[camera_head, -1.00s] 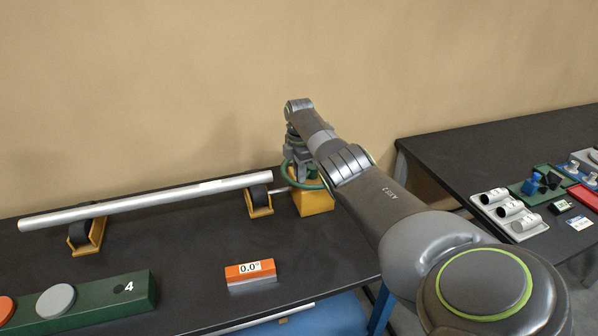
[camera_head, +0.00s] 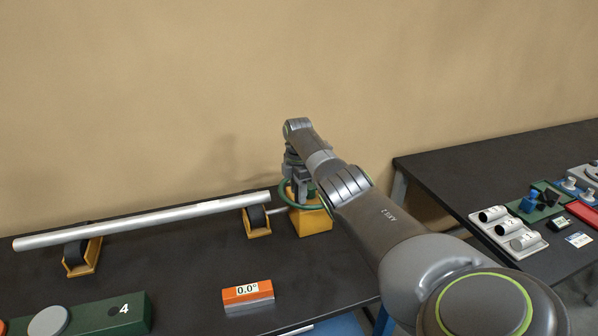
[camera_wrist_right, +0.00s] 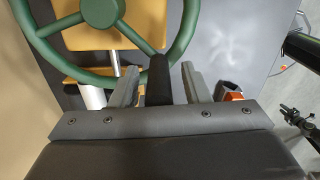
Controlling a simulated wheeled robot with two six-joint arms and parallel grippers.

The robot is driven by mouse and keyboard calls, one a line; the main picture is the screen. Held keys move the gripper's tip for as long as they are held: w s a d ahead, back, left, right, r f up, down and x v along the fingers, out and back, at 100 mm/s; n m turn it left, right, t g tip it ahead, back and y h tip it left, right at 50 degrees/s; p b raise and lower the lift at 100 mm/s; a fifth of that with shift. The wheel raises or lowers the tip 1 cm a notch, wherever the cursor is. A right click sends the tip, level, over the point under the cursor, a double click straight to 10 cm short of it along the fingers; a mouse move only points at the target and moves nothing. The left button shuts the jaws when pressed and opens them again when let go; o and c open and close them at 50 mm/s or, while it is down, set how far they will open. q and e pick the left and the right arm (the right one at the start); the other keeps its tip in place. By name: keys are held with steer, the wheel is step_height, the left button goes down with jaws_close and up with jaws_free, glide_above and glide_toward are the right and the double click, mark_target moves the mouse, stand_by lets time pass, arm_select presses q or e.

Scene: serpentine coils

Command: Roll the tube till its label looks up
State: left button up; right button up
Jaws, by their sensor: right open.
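The silver tube (camera_head: 130,225) lies across two orange roller stands (camera_head: 82,256) with dark rollers. A paler strip shows along its upper right part; I cannot read a label on it. A green handwheel (camera_head: 287,205) stands on a yellow block (camera_head: 312,220) at the tube's right end, joined by a thin shaft. My right gripper (camera_head: 300,188) is at the wheel. In the right wrist view its open fingers stand either side of a dark upright handle (camera_wrist_right: 159,85) at the wheel's rim (camera_wrist_right: 178,50). My left gripper is out of view.
An orange readout block (camera_head: 247,292) showing 0.0° sits in front of the tube. A green tray (camera_head: 130,312) marked 4, with grey discs, is at front left. A second dark table (camera_head: 450,165) at right holds a white tray with cylinders and other small parts.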

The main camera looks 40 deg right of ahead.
step_height(320, 180, up, 17)
steer(key=b, duration=0.3)
steer(key=shift+s+d, duration=0.1)
stand_by(0.5)
